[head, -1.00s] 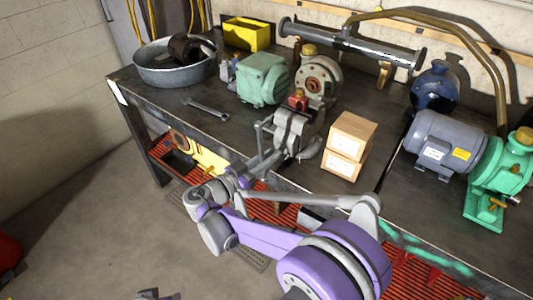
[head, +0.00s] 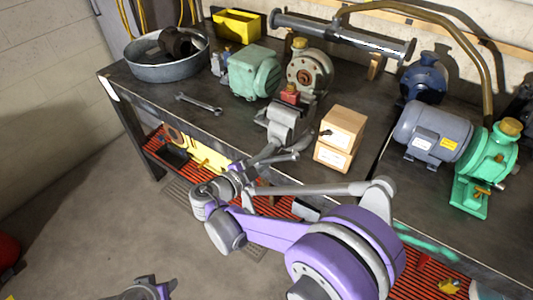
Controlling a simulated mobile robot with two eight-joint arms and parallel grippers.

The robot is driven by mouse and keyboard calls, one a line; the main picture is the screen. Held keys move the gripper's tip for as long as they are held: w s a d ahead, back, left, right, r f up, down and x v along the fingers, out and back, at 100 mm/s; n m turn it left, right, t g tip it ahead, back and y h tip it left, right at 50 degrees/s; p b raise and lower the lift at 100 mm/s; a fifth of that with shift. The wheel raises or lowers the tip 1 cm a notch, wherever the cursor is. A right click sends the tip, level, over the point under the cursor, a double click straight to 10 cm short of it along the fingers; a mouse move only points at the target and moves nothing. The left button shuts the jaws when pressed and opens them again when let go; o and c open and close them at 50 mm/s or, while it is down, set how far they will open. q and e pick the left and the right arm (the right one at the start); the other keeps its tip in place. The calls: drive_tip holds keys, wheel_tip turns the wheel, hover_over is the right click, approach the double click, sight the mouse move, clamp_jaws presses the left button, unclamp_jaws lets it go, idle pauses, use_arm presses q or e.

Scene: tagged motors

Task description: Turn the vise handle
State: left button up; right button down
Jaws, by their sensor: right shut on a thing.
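The grey bench vise (head: 286,122) is fixed at the front edge of the dark workbench, below a red valve-like part. Its handle (head: 285,157) is a thin grey bar at the vise's front, pointing to the right and nearly level. My right gripper (head: 266,154) reaches up to the vise front from below left and is shut on the handle; its fingers partly hide the handle and screw. Part of my left arm (head: 150,290) shows at the bottom left edge; its fingers cannot be made out clearly.
A grey motor (head: 432,132) and green pump (head: 485,165) stand at right. The workbench (head: 165,98) has clear space near the wrench.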

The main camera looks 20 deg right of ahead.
drive_tip(key=shift+s+f+m+y, duration=0.15)
drive_tip(key=shift+f+m+y, duration=0.15)
drive_tip(key=shift+m, duration=0.35)
drive_tip(key=shift+s+f+m+y, duration=0.15)
drive_tip(key=shift+f+m+y, duration=0.1)
drive_tip(key=shift+m, duration=0.4)
drive_tip(key=c, duration=1)
unclamp_jaws()
drive_tip(key=shift+c, duration=0.2)
drive_tip(key=shift+o, duration=1)
drive_tip(key=shift+s+r, duration=0.1)
drive_tip(key=shift+a, duration=0.1)
